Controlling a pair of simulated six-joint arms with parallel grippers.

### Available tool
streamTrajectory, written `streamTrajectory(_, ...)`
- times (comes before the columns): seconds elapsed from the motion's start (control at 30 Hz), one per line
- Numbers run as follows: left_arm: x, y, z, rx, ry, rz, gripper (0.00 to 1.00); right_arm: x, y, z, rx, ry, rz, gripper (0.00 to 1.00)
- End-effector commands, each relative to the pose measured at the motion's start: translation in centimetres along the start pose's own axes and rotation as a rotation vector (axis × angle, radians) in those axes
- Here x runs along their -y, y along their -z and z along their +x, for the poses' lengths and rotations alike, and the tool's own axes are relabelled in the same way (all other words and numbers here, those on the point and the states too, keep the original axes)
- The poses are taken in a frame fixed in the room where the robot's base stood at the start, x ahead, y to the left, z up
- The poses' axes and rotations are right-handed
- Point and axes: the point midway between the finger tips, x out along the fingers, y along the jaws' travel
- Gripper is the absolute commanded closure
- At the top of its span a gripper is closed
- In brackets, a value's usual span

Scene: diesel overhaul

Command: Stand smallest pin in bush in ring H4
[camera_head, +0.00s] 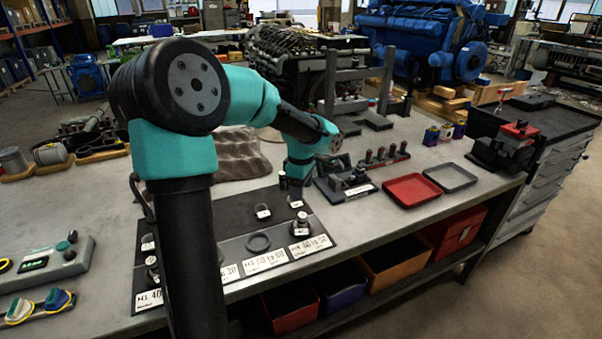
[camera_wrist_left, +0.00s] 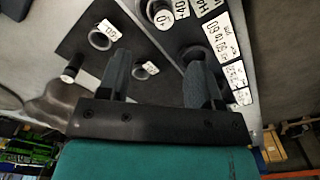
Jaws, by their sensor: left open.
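My left gripper (camera_head: 291,187) is open and empty above the back of the dark mat (camera_head: 232,215). In the left wrist view its two fingers (camera_wrist_left: 160,78) are apart. A small upright pin (camera_wrist_left: 72,68) with a pale top stands left of the fingers; I cannot tell its size rank. The ring by label H4 (camera_head: 300,226) holds a bush tagged 40, also seen in the wrist view (camera_wrist_left: 160,12). Two tagged bushes (camera_wrist_left: 102,37) (camera_wrist_left: 140,70) stand behind on the mat. The neighbouring ring (camera_head: 258,242) looks empty. My right gripper is out of view.
A red tray (camera_head: 411,190) and a grey tray (camera_head: 450,177) lie to the right. A grey control box (camera_head: 45,265) is at the left. My left arm hides part of the mat.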

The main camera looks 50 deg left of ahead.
Motion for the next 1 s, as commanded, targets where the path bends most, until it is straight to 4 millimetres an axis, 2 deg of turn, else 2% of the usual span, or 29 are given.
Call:
streamTrajectory(0.1, 0.0, 0.0, -2.3, 0.0, -0.004, 0.001, 0.41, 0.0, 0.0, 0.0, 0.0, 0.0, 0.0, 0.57)
streamTrajectory(0.3, 0.0, 0.0, -4.5, 0.0, -0.001, 0.0, 0.41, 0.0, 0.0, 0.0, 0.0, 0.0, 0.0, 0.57)
streamTrajectory(1.0, 0.0, 0.0, -4.8, 0.0, 0.0, 0.0, 0.41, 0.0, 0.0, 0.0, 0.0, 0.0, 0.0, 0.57)
